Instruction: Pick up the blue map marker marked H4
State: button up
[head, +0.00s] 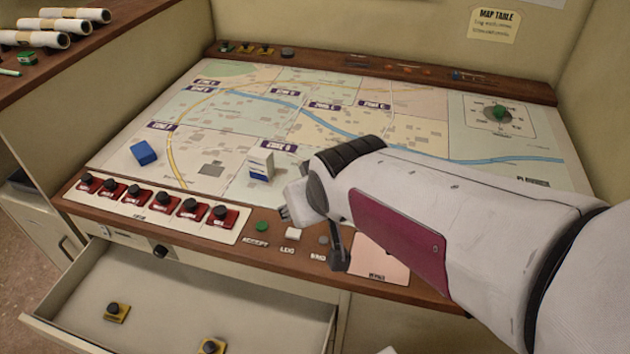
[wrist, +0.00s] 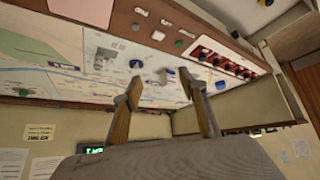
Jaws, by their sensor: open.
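A blue block-shaped map marker (head: 144,153) lies on the left part of the map in the head view; I cannot read any label on it. A white marker with a blue lower band (head: 260,167) stands upright near the map's front edge. A small white and blue thing (wrist: 170,73) between my fingers in the wrist view looks like that marker. My gripper (wrist: 162,84) is open, with nothing between its fingertips. In the head view it hangs over the front of the console, right of the white and blue marker and well right of the blue one.
Red switches (head: 152,202) line the console's front left, beside a green button (head: 261,227) and a white key (head: 293,234). Below, an open drawer (head: 200,300) holds yellow-based knobs. Rolled maps (head: 60,27) lie at the upper left.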

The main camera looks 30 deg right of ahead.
jog(key=w+d+f+t, duration=0.1)
jog(key=w+d+f, duration=0.3)
jog(key=w, duration=0.1)
jog(key=w+d+f+t, duration=0.2)
jog(key=w+d+f, duration=0.2)
jog(key=w+f, duration=0.1)
jog(key=w+d+f+m+t+h, duration=0.1)
jog(key=w+d+f, duration=0.3)
jog(key=w+f, duration=0.1)
jog(key=shift+w+d+f, duration=0.25)
jog(key=shift+w+d, duration=0.1)
jog(key=shift+d, duration=0.05)
jog(key=shift+w+d+f+t, duration=0.15)
jog(key=shift+d+f+t, duration=0.25)
jog(key=shift+f, duration=0.3)
jog(key=shift+w, duration=0.1)
jog(key=shift+x, duration=1.25)
jog(key=shift+x, duration=2.6)
jog(key=shift+d+r, duration=0.15)
jog(key=shift+d, duration=0.05)
